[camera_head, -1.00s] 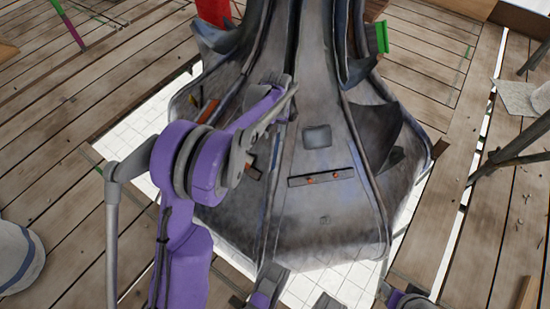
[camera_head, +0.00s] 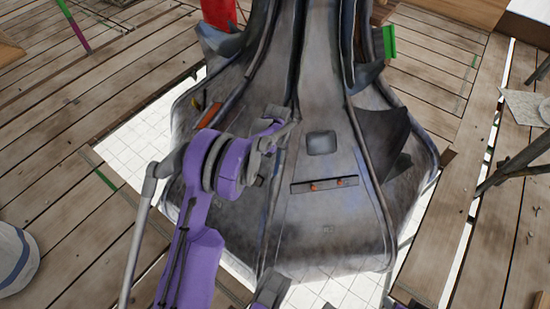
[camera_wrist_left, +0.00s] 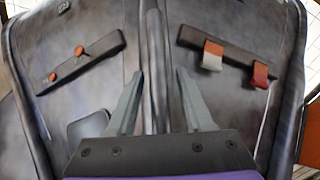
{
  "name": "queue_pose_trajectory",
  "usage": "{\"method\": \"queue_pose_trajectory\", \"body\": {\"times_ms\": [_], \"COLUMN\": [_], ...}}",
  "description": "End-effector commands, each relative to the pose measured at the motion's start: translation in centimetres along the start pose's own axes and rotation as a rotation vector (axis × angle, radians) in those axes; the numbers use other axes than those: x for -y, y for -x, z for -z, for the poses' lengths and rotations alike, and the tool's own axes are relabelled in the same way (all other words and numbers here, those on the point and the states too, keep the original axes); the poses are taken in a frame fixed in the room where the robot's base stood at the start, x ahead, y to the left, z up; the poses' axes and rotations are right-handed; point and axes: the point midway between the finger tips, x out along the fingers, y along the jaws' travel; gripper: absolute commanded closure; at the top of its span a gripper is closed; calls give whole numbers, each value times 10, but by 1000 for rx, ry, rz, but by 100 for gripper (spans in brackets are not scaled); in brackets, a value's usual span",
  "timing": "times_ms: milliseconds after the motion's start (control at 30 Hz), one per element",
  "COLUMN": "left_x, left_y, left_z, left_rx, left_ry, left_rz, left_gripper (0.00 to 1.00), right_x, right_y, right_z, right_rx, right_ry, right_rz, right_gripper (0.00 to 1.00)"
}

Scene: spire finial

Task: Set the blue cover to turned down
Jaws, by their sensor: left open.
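I cannot make out a blue cover in either view. In the left wrist view a dark strip (camera_wrist_left: 238,58) carries two flaps, one orange and white (camera_wrist_left: 212,56) and one red (camera_wrist_left: 260,75). My right gripper is not clearly in view.
A second strip with two orange knobs (camera_head: 323,185) lies on the base's front panel, below a square plate (camera_head: 321,142). It also shows at left in the left wrist view (camera_wrist_left: 80,62). An orange-red piece (camera_head: 209,114) is left of my arm. Wooden planks surround the base.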

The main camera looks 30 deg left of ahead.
Motion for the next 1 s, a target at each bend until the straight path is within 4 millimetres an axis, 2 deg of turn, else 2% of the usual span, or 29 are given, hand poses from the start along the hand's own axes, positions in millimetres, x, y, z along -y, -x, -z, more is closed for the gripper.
{"method": "queue_pose_trajectory", "body": {"times_ms": [233,500,533,1000], "left_x": [0,0,0,3], "left_y": [0,0,0,0], "left_z": [0,0,0,0], "left_rx": [0,0,0,0], "left_ry": [0,0,0,2], "left_rz": [0,1,1,6], "left_gripper": [48,97,100,100], "right_x": [0,0,0,0], "right_y": [0,0,0,0], "right_z": [0,0,0,0], "right_rx": [0,0,0,0], "right_ry": [0,0,0,0], "right_rz": [0,0,0,0], "right_gripper": [50,50,50,50]}}
